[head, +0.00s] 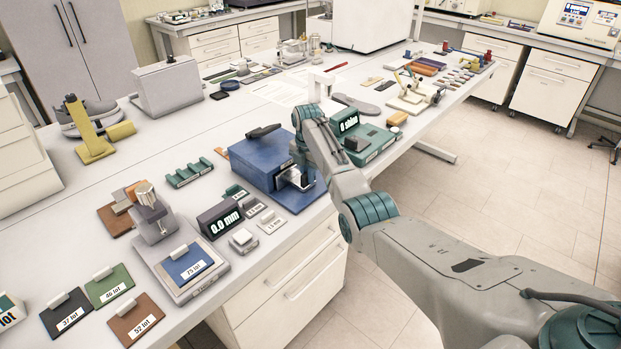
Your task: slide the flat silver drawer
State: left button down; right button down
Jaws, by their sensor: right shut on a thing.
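A blue box-shaped device (262,165) with a black handle on top stands on a blue base plate at the table's front edge, mid-picture. The silver piece (292,181) at its right front side looks like the flat silver drawer; my right arm partly covers it. My right gripper (304,176) is at that piece, shut on it, with its fingertips mostly hidden by the wrist. How far the drawer stands out from the box cannot be told. My left gripper is not in view.
A green scale (371,146) stands just behind my right wrist. A black 0.0 mm display (218,219) and small labelled blocks lie left of the blue base. A press with a blue 75 lot plate (190,264) stands nearer. Floor is free beyond the table's front edge.

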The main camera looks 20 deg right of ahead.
jog(key=shift+w+r, duration=0.15)
jog(key=shift+r, duration=0.05)
jog(key=c, duration=1.4)
grip_release()
jog(key=shift+w+f, duration=0.1)
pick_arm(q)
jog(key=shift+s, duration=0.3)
pick_arm(e)
jog(key=shift+w+f, duration=0.1)
jog(key=shift+f, duration=0.05)
